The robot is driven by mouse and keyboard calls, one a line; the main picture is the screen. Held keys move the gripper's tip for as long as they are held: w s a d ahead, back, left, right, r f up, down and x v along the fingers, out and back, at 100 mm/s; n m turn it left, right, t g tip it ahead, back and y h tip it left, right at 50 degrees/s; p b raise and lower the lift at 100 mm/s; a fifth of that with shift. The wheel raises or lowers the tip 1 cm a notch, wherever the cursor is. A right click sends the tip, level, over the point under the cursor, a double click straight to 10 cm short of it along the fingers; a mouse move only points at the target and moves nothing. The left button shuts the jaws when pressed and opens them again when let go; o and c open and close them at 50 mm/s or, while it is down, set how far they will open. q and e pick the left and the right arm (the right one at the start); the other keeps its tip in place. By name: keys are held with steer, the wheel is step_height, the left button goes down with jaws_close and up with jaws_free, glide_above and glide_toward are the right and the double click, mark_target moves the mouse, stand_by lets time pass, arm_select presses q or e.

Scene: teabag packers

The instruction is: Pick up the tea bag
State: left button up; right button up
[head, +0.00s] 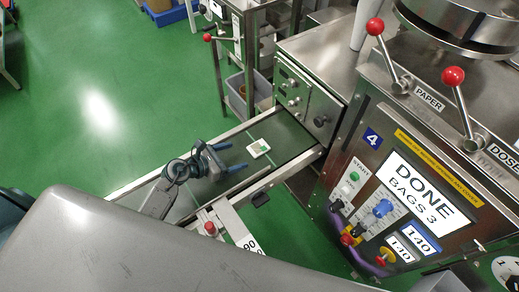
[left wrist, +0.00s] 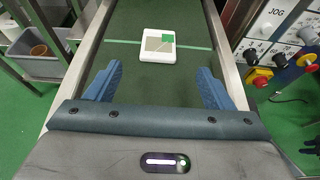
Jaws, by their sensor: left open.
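The tea bag (head: 259,148) is a small white square with a green and tan label, lying flat on the conveyor belt (head: 283,137). It also shows in the left wrist view (left wrist: 158,45), ahead of the fingers and roughly centred between them. My left gripper (head: 232,158) is open above the belt, its blue fingers pointing toward the tea bag and short of it. In the left wrist view the two fingers (left wrist: 158,85) are spread wide with nothing between them.
Metal rails (left wrist: 79,70) edge the belt on both sides. The packing machine (head: 395,190), with red-knobbed levers and a screen reading "DONE BAGS 3", stands to the right. A steel box (head: 305,105) stands at the belt's far end. A grey bin (left wrist: 40,52) sits left of the belt.

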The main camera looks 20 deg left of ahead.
mark_target(260, 147)
arm_select(q)
steer(key=x, duration=0.3)
steer(key=shift+w+d, duration=0.2)
steer(key=shift+w, duration=0.05)
steer(key=shift+p+x, duration=0.75)
steer(key=shift+x, duration=1.95)
steer(key=shift+a, duration=0.15)
steer(key=c, duration=1.1)
steer(key=shift+r, duration=0.1)
